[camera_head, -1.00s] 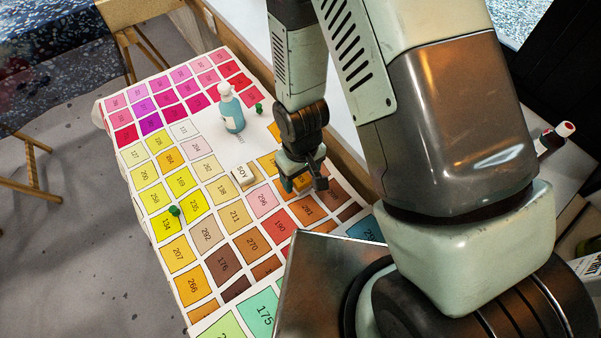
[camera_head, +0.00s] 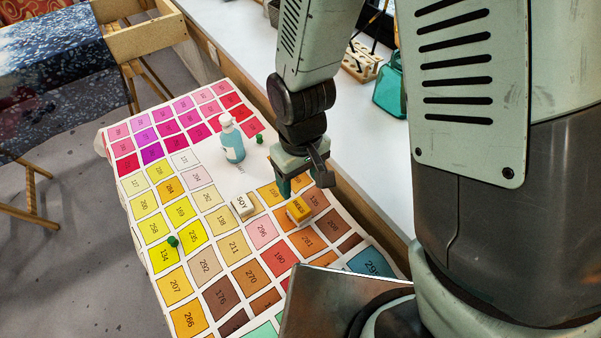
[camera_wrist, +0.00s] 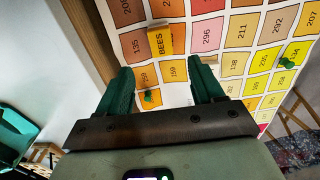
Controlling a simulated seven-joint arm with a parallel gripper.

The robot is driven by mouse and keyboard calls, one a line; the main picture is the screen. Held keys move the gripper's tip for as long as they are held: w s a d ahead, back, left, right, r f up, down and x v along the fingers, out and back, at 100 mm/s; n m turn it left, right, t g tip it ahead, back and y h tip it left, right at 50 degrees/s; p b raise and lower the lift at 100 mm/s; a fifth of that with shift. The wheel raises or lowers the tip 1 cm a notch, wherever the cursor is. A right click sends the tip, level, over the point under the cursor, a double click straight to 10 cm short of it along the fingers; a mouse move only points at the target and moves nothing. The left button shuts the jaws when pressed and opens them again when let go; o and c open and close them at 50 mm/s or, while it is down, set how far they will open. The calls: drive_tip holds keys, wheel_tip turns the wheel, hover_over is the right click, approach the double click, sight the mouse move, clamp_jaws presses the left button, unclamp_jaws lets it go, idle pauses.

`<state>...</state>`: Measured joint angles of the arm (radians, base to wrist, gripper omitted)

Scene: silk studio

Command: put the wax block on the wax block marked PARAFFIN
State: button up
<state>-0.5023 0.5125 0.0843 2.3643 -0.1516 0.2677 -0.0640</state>
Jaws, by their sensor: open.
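A yellow wax block (camera_head: 299,209) lies on the swatch-covered table. In the wrist view its label reads BEES (camera_wrist: 160,40). I see no block with a readable PARAFFIN mark. My gripper (camera_head: 304,182) is open and empty, just above and behind the yellow block in the head view. In the wrist view the block appears beyond the gap between the two green fingers (camera_wrist: 162,68), apart from them.
A blue bottle (camera_head: 232,141) stands behind the blocks, with a green pushpin (camera_head: 260,140) beside it. Another green pushpin (camera_head: 172,241) is at the left edge. The table's front left is clear.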

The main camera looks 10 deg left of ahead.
drive_tip(key=w+d+r+m+t, duration=0.15)
drive_tip(key=d+r, duration=0.25)
drive_tip(key=r, duration=0.5)
drive_tip(key=w+d+r+m+t, duration=0.1)
drive_tip(key=d+r+m, duration=0.1)
drive_tip(key=d+r, duration=0.45)
drive_tip(key=s+d+r+m+t, duration=0.1)
drive_tip(key=s+d+r+m, duration=0.1)
drive_tip(key=s+r, duration=0.3)
drive_tip(key=s+d+r+m+t, duration=0.2)
drive_tip(key=s+d+r, duration=0.3)
drive_tip(key=r, duration=0.4)
drive_tip(key=shift+s+d+r+m, duration=0.15)
drive_tip(key=shift+r+m, duration=0.1)
drive_tip(key=shift+m, duration=0.3)
